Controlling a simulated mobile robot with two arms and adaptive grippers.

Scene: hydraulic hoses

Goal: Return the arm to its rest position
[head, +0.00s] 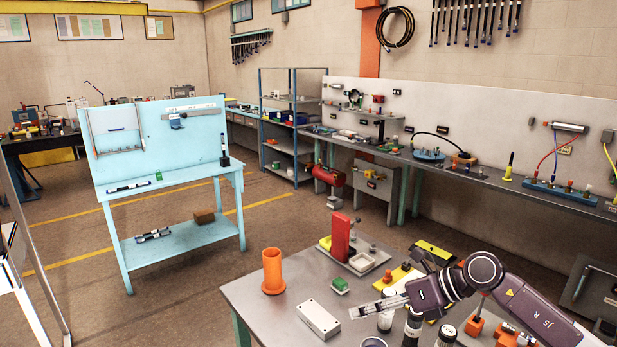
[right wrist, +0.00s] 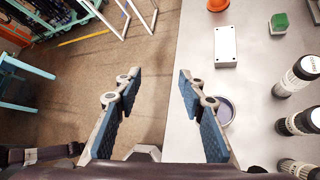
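My right arm (head: 531,305) reaches in from the lower right in the head view, over the front part of the grey table. Its gripper (head: 357,311) points left, close to the white box. In the right wrist view the gripper (right wrist: 157,88) has its two blue-padded fingers spread wide apart with nothing between them. The table edge and floor show beyond the gap. My left gripper is not in view.
The grey table (head: 250,291) holds an orange cup (head: 272,271), a white box (head: 318,319), a green block (head: 340,284) and a red upright block (head: 340,236). Several dark-and-white cylinders (right wrist: 296,75) stand right of the gripper. Floor left of the table is clear.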

